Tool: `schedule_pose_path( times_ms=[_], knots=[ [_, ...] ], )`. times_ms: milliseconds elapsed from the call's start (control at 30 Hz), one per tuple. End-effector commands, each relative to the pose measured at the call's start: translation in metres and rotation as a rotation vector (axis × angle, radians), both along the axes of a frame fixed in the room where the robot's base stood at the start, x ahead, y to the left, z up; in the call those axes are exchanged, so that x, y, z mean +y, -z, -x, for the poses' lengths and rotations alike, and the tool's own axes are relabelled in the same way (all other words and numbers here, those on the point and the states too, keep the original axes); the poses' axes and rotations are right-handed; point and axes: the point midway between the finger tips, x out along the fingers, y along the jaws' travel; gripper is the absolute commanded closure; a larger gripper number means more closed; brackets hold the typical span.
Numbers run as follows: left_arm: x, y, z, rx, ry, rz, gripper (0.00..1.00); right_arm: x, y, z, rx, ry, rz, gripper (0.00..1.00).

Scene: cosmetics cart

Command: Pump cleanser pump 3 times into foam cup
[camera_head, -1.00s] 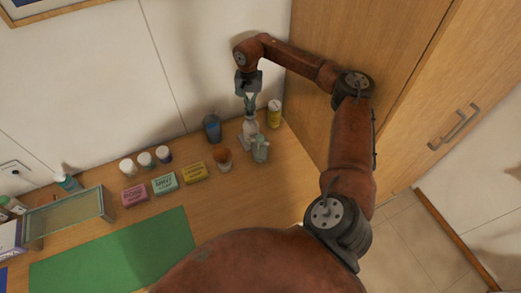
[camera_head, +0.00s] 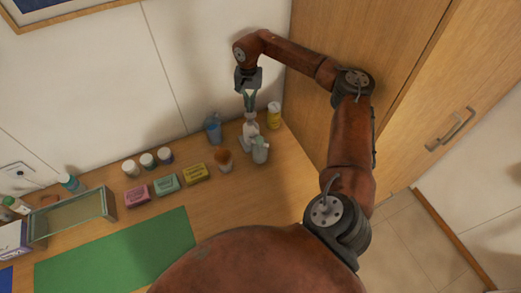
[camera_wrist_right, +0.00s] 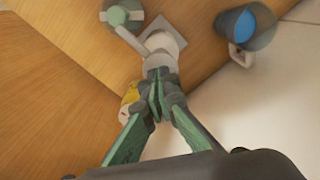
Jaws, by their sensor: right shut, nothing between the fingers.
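My right gripper (camera_head: 250,112) points down with its fingers together, directly above a white pump bottle (camera_head: 248,131) at the back right of the counter. In the right wrist view the shut green fingers (camera_wrist_right: 158,98) are over the grey pump top, and a white rounded body (camera_wrist_right: 161,42) shows beyond. I cannot tell whether the fingertips touch the top. I cannot clearly identify the foam cup. My left gripper is out of view.
A blue cup (camera_head: 213,128) and a yellow bottle (camera_head: 274,115) flank the pump. A small cup with brown content (camera_head: 223,161), several soap boxes (camera_head: 166,183) and small jars stand left. A green mat (camera_head: 120,255) lies in front. A wooden cabinet (camera_head: 365,60) rises at right.

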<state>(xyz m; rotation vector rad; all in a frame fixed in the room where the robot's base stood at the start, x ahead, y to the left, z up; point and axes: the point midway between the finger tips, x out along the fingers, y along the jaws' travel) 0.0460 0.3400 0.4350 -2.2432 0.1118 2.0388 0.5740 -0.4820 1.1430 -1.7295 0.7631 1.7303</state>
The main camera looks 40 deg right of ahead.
Motion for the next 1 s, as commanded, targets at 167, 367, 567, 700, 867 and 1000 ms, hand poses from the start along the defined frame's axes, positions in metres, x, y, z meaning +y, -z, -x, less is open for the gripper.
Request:
schedule_pose_path(
  times_ms=[167,367,567,700,867,1000],
  knots=[
    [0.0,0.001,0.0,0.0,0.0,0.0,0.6,0.0,0.001,0.0,0.0,0.0,0.0,1.0],
    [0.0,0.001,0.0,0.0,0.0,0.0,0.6,0.0,0.001,0.0,0.0,0.0,0.0,1.0],
    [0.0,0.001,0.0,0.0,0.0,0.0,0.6,0.0,0.001,0.0,0.0,0.0,0.0,1.0],
    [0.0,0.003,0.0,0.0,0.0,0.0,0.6,0.0,0.005,0.0,0.0,0.0,0.0,1.0],
    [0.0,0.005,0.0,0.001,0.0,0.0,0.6,0.0,0.011,0.0,0.0,0.0,0.0,1.0],
    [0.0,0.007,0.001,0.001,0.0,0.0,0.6,0.0,0.015,0.0,-0.001,0.0,0.001,1.0]
  ],
)
